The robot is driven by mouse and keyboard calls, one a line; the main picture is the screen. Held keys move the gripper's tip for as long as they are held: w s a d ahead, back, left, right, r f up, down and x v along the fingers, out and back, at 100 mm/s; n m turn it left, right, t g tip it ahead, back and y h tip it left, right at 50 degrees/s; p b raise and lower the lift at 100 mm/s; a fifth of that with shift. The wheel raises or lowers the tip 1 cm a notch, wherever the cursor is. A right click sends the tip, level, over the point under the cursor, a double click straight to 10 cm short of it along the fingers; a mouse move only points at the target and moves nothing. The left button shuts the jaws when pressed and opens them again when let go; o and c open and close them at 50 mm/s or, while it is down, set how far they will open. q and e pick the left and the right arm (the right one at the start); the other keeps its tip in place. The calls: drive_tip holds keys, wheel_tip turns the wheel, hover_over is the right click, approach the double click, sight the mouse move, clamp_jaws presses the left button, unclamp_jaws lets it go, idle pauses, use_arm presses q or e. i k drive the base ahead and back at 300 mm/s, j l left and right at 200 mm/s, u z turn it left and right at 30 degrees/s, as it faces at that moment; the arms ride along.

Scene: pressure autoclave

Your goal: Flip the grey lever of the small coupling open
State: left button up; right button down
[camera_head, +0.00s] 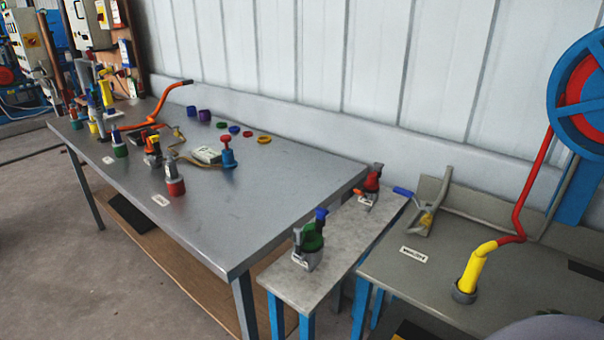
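Several coupling-like fittings are in view, and I cannot tell for sure which is the small coupling. On the metal table, a red-based fitting (175,187) has a grey upright part (171,163) like a lever. On the narrow bench, a green fitting (312,238) with a blue top has grey upright parts (297,240) at its side. Behind it on the same bench is a red fitting (371,182) with a small orange part. The position of any lever is too small to tell. Neither of my grippers is in view.
The metal table (235,215) is bare toward its front right, with coloured rings (234,129) at the back. The narrow bench (335,232) stands beside it. The right table (400,283) holds a yellow-and-red pipe (474,268). Open floor (60,260) lies at left.

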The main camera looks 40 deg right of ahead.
sight(379, 166)
drive_tip(key=z, duration=1.55)
